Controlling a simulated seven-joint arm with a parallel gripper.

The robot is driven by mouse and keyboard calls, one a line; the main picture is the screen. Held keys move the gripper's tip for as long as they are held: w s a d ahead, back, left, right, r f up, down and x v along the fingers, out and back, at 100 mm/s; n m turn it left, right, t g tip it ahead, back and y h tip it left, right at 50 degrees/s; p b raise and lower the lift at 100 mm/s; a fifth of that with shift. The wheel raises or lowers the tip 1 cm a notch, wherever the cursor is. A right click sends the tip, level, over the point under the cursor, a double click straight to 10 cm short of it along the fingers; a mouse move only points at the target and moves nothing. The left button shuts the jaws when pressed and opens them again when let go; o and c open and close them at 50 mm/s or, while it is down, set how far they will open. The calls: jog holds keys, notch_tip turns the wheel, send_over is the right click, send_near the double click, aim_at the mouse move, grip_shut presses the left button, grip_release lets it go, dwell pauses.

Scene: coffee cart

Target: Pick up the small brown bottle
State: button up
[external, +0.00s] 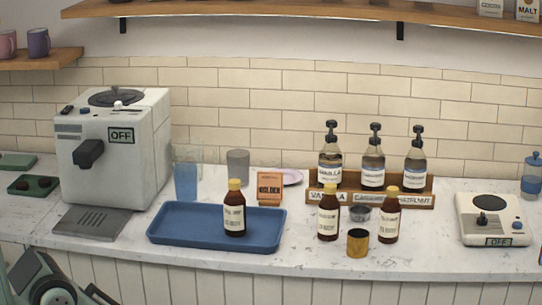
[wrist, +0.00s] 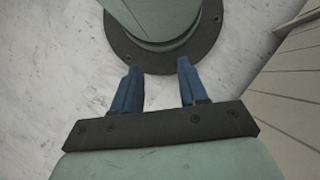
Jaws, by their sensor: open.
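Three small brown bottles with yellow caps and pale labels stand upright in the external view. One brown bottle (external: 235,212) stands on the blue tray (external: 170,240). A second brown bottle (external: 328,215) and a third brown bottle (external: 392,217) stand on the counter right of the tray, in front of the pump-bottle rack. The pictures do not single out one of them. My gripper (wrist: 158,68) shows in the wrist view with its two blue fingers apart and nothing between them. No bottle shows in the wrist view. In the external view, only part of my arm shows, at the lower left.
A gold cup (external: 357,243) and a grey cup (external: 361,214) stand between the two right bottles. The wooden rack (external: 425,200) holds three pump bottles behind them. An orange box (external: 270,188) stands behind the tray. A coffee machine (external: 135,150) is left, a scale (external: 492,220) right.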

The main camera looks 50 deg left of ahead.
jog(key=o, duration=0.4)
jog(key=shift+c, duration=0.2)
